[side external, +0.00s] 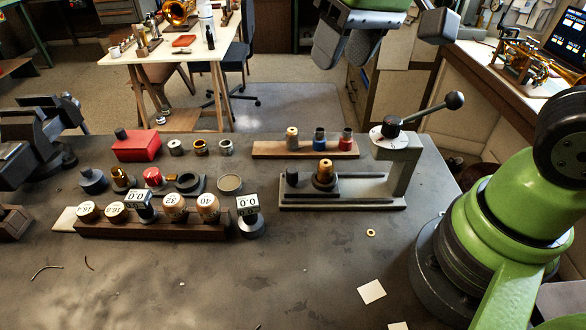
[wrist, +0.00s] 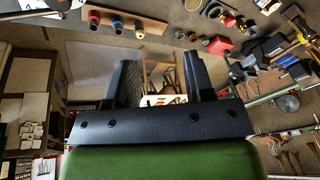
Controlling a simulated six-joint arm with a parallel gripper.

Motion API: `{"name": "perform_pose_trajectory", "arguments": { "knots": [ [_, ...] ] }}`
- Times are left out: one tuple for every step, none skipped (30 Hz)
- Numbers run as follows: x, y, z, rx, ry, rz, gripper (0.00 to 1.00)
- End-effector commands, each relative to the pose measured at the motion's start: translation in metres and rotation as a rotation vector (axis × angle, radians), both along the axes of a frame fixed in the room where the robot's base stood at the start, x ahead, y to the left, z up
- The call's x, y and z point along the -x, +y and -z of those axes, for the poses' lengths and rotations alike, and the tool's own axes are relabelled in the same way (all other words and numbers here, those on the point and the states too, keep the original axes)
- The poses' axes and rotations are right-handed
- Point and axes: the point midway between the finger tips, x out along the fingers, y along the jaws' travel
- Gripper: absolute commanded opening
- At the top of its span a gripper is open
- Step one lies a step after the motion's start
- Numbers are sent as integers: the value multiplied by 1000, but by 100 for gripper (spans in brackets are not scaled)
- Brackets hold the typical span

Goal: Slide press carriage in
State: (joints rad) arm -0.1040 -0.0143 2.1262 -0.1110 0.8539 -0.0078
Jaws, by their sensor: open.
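The grey press (side external: 400,165) stands at the right of the bench, with a ball-ended lever (side external: 435,108) on top and a long base rail (side external: 345,201). The press carriage (side external: 325,186) sits on the rail to the left of the press column. It carries a brass-topped dark piece, and a dark knob (side external: 291,178) stands at its left end. My gripper (side external: 345,62) is open and empty, high above and behind the press, apart from it. Its two dark fingers also show spread in the wrist view (wrist: 158,70). The carriage is not clear in the wrist view.
A wooden strip (side external: 270,150) with several coloured-collar pieces lies just behind the press. Left of the carriage are a round disc (side external: 229,183), a gauge on a dark base (side external: 248,222) and a wooden gauge rack (side external: 150,227).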

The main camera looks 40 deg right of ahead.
Motion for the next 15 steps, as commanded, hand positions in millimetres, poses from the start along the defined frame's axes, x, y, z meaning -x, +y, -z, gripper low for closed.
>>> {"name": "perform_pose_trajectory", "arguments": {
  "knots": [
    [-13,4,15,18,46,-25,48],
    [-19,5,24,29,68,-38,48],
    [-28,8,36,43,97,-57,48],
    [-34,10,45,53,117,-70,48],
    [-39,12,54,63,138,-84,48],
    [-45,14,67,76,163,-100,48],
    [-49,16,76,84,182,-113,48],
    [-52,17,85,92,197,-124,48],
    [-56,19,96,103,217,-138,48],
    [-58,20,103,109,230,-147,48],
    [-60,21,109,114,241,-155,48],
    [-62,23,117,120,253,-164,48],
    [-63,23,121,125,261,-170,48],
    [-64,24,125,128,267,-175,48],
    [-65,24,129,131,273,-180,48]
  ]
}}
